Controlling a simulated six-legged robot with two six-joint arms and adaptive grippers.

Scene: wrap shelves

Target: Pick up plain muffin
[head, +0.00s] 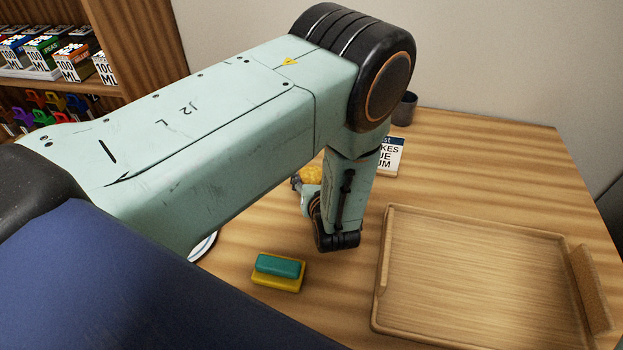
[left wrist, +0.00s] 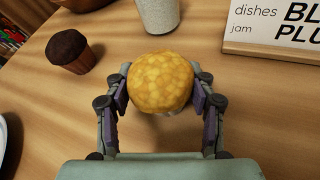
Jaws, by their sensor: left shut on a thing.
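The plain muffin (left wrist: 160,82) has a golden-yellow top and sits between the two fingers of my left gripper (left wrist: 162,108) in the left wrist view. The fingers press on it from both sides. In the head view a small part of the yellow muffin (head: 311,174) shows behind my left arm, beside the left gripper (head: 297,182). Most of that gripper is hidden by the arm there. I cannot tell whether the muffin's base touches the table. My right gripper is not in view.
A dark chocolate muffin (left wrist: 69,51) stands to the left. A pale cup (left wrist: 158,14) and a lettered sign (left wrist: 270,30) stand behind. A wooden tray (head: 470,222) lies at right. A teal-and-yellow sponge-like block (head: 278,271) lies in front. A shelf (head: 140,60) stands at back left.

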